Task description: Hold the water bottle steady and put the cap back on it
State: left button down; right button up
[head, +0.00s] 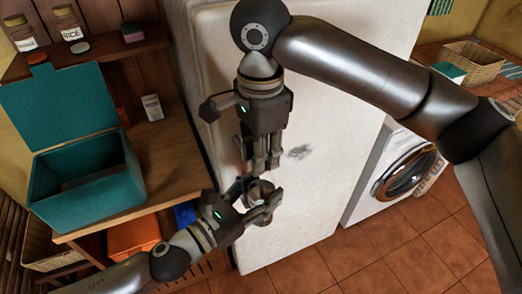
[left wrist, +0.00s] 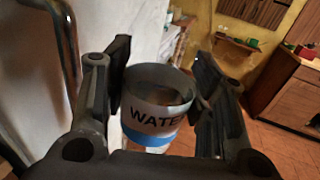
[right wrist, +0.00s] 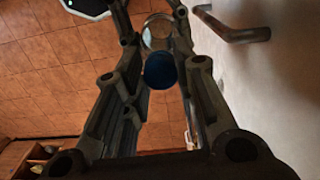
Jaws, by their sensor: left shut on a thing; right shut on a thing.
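The water bottle (left wrist: 152,118), clear with a WATER label and a blue band, is between the fingers of my left gripper (left wrist: 160,105), which is shut on it. In the head view the bottle (head: 262,191) is mostly hidden by my left gripper (head: 262,200). My right gripper (right wrist: 160,75) is shut on the blue cap (right wrist: 160,71). The round bottle (right wrist: 157,30) shows beyond the cap in the right wrist view, offset toward the top of the picture. In the head view my right gripper (head: 263,165) points down just above the bottle; its cap is hidden there.
A white fridge (head: 300,170) with a bar handle (right wrist: 235,28) stands close behind both grippers. A teal open box (head: 85,175) sits on a wooden counter (head: 180,165) at left. A washing machine (head: 385,180) stands at right. Tiled floor (head: 340,260) is open below.

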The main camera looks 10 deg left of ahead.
jog(key=m, duration=0.5)
jog(key=o, duration=0.7)
jog(key=shift+o, duration=0.2)
jog(key=shift+r, duration=2.25)
jog(key=shift+w, duration=0.15)
jog(key=shift+c, duration=0.5)
